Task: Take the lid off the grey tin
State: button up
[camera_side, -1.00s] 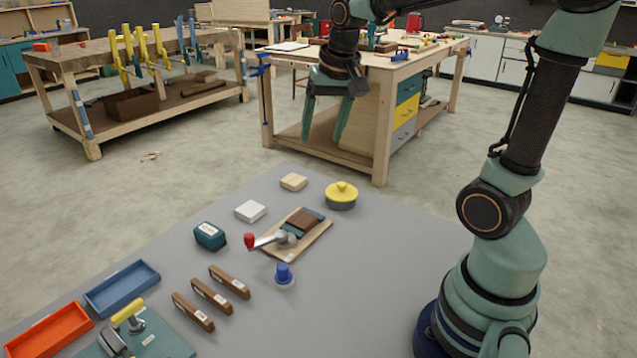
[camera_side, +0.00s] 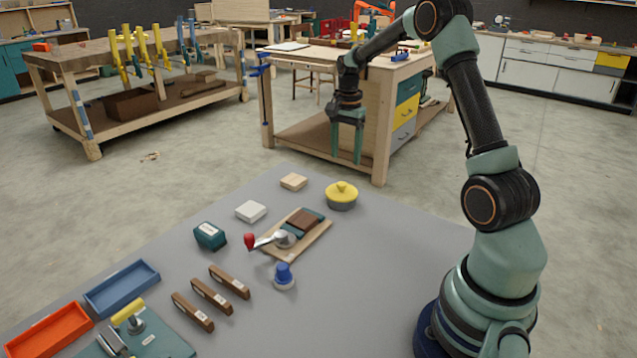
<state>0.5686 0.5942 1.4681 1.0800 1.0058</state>
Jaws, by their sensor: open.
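The grey tin (camera_side: 342,204) stands on the grey table near its far edge, with a yellow lid (camera_side: 342,189) on top. The lid has a small round yellow knob in its middle. My gripper (camera_side: 346,160) hangs above the tin with its green fingers pointing down. The fingers are apart and nothing is between them. Its fingertips appear a little above the lid in the picture, apart from it.
A wooden board (camera_side: 312,237) with a red-knobbed lever clamp lies just left of the tin. A pale wood block (camera_side: 293,181), a white block (camera_side: 250,211) and a blue-topped piece (camera_side: 284,276) stand nearby. The table right of the tin is clear.

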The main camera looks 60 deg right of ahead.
aim_at(342, 183)
jog(key=f, duration=0.8)
jog(key=shift+w+a+f, duration=0.15)
jog(key=shift+w+a, duration=0.05)
jog(key=shift+c, duration=0.3)
grip_shut()
